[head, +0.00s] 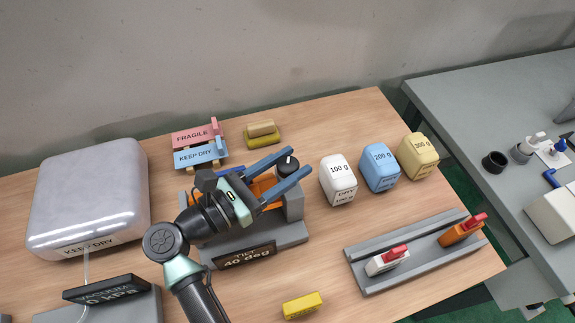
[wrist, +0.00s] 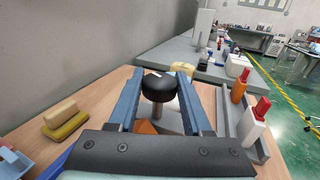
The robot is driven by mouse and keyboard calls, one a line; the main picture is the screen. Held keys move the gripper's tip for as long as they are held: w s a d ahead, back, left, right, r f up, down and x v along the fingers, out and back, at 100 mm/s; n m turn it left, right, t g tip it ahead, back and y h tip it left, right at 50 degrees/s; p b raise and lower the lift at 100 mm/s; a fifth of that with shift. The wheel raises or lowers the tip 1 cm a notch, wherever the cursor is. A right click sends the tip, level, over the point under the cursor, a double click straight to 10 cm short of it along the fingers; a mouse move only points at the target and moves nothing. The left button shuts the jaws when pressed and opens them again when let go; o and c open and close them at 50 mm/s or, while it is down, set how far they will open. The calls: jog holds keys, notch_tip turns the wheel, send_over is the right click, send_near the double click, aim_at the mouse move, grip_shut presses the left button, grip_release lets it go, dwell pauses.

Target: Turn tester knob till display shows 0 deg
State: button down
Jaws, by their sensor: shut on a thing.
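The tilt tester (head: 285,240) is a grey base on the wooden table with an orange part (head: 264,190) between its supports. Its dark display (head: 246,256) reads "TILT 40 deg". The black tester knob (head: 287,164) is at its upper right, with a pale mark on top; the knob also shows in the wrist view (wrist: 158,86). My gripper (head: 283,168) has its blue fingers on either side of the knob and is shut on it. In the wrist view the knob sits between the fingertips, with its shaft below.
Weights of 100 g (head: 339,181), 200 g (head: 379,168) and 300 g (head: 418,157) stand just right of the tester. A grey rail (head: 414,252) with red-topped clamps is at front right. A yellow block (head: 303,305) lies in front. A large wrapped package (head: 92,195) is at left.

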dwell(0.3)
jog(key=shift+c, duration=1.7)
grip_release()
jog(key=shift+s+a+f, duration=0.1)
jog(key=shift+s+a, duration=0.2)
jog(key=shift+a, duration=0.1)
jog(key=b+v, duration=0.3)
jog(key=v, duration=0.9)
jog(key=shift+b, duration=0.3)
jog(key=shift+d, duration=0.1)
